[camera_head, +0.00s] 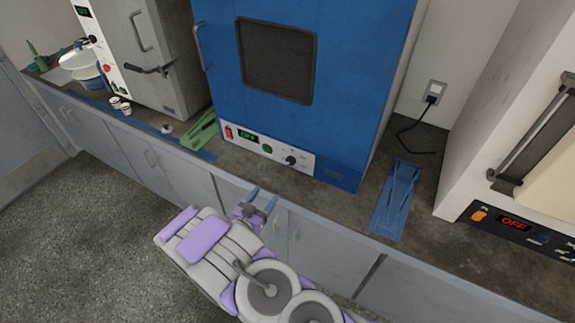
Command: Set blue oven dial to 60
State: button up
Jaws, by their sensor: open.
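The blue oven (355,90) stands on the counter in the upper middle, with a dark window and a shut door. Its control panel (262,147) is a pale strip along the bottom front. The black dial (290,160) is on the right part of that strip; its pointer is too small to read. The panel's display (247,135) shows green text that looks like OFF. My gripper (262,199) is in front of the counter edge, below the panel and apart from it. Its two blue fingers are apart, with nothing between them.
A grey oven (180,80) stands left, and a white oven (480,150) with a red OFF display stands right. A blue tool (396,200) and a green tool (200,130) lie on the counter (330,205). Bowls (82,68) sit far left. The counter before the panel is clear.

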aim_at(289, 163)
jog(key=b+x, duration=0.3)
jog(key=x, duration=1.3)
jog(key=shift+w+d, duration=0.2)
jog(key=shift+w, duration=0.1)
jog(key=c, duration=1.1)
